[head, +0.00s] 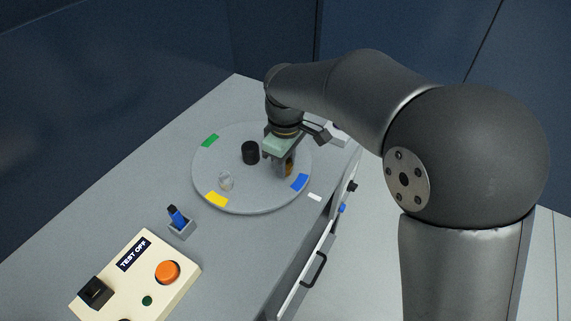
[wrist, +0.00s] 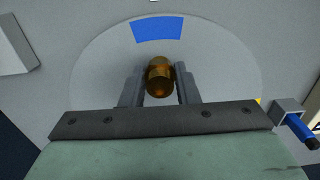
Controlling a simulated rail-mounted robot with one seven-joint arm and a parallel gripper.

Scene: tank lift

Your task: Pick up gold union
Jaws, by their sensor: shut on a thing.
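The gold union (wrist: 159,78) is a small amber-gold fitting with a faceted middle. It sits between the two fingers of my gripper (wrist: 160,84) in the wrist view, and the fingers are shut on it. In the head view my gripper (head: 284,168) points down over the right part of the round grey turntable, near its blue mark. Only a sliver of the gold union (head: 289,170) shows there beside the fingers. I cannot tell whether it touches the turntable.
The round turntable (head: 222,195) carries a black cylinder (head: 250,153), a clear small piece (head: 226,181) and green, yellow and blue (head: 299,182) marks. A holder with a blue item (head: 178,218) and a control box (head: 135,285) stand at lower left. An open drawer front (head: 305,270) lies right.

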